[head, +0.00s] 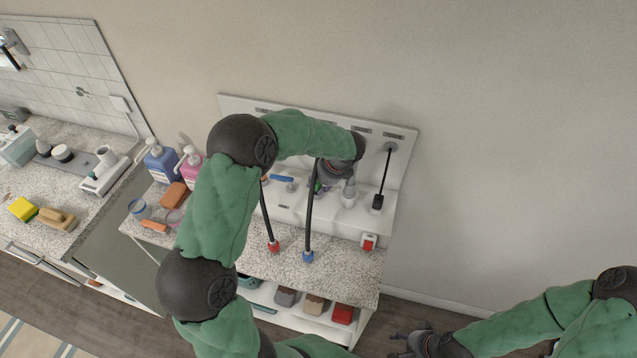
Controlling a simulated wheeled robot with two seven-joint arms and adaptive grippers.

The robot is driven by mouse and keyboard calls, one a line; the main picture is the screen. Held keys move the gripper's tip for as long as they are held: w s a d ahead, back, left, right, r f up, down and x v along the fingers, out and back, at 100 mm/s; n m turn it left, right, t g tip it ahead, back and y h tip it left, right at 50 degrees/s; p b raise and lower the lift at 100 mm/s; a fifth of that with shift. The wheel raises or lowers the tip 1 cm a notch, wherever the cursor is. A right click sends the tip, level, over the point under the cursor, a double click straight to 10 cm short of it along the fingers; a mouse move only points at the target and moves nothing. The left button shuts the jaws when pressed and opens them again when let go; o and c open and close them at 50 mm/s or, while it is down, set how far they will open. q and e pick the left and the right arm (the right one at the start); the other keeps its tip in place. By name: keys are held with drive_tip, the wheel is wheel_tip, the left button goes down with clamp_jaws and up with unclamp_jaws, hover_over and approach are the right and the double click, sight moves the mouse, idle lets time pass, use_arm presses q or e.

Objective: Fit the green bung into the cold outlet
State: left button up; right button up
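My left arm reaches over the white panel unit at the back, and its gripper (322,184) is down at the fittings there. A small green patch (317,187) shows at the fingertips. It may be the green bung, but it is too small and too covered to be sure, and I cannot tell whether the fingers are shut on it. A blue lever (282,179) is just left of the gripper. The cold outlet is not clearly visible, as the hand and hose cover that area. My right gripper (402,347) is at the bottom edge, away from the unit; its fingers are unclear.
A black hose with a blue end (308,257) and another with a red end (273,247) hang over the speckled counter (345,267). A grey fitting (349,193), black plug (377,203) and red switch (369,241) are to the right. Bottles (161,164) stand left.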

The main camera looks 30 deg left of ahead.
use_arm(q)
drive_tip(key=shift+f, duration=0.5)
drive_tip(key=o, duration=1)
drive_tip(key=shift+r, duration=0.1)
drive_tip(key=v, duration=1.2)
